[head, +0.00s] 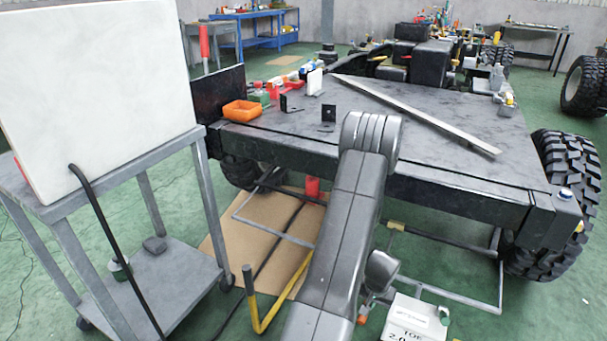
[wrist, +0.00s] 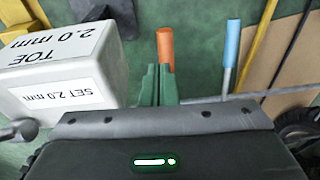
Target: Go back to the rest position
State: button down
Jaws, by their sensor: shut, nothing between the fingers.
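My gripper (wrist: 158,70) shows in the wrist view as two narrow green fingers side by side, shut and empty, pointing at the floor area. An orange-handled item (wrist: 166,45) shows just beyond the fingertips; I cannot tell the distance. A white box marked TOE 2.0 mm (wrist: 65,70) is left of the fingers, and it also shows in the head view (head: 412,318). My arm rises from the bottom of the head view, bends in front of the chassis and comes down again. It mostly hides the gripper there.
The dark chassis deck (head: 420,105) with large tyres (head: 568,165) lies ahead, a long metal bar (head: 420,115) and an orange tray (head: 241,111) on it. A grey cart (head: 165,285) with a white panel (head: 95,80) stands left. A yellow bar (head: 262,318) is low between.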

jog(key=w+f+b, duration=0.1)
jog(key=f, duration=0.1)
jog(key=w+f+b, duration=0.1)
jog(key=f, duration=0.2)
jog(key=w+d+f+b, duration=0.1)
jog(key=f, duration=0.2)
jog(key=shift+w+d+f, duration=0.1)
jog(key=shift+w, duration=0.25)
jog(key=shift+w+f, duration=0.1)
jog(key=shift+f, duration=0.3)
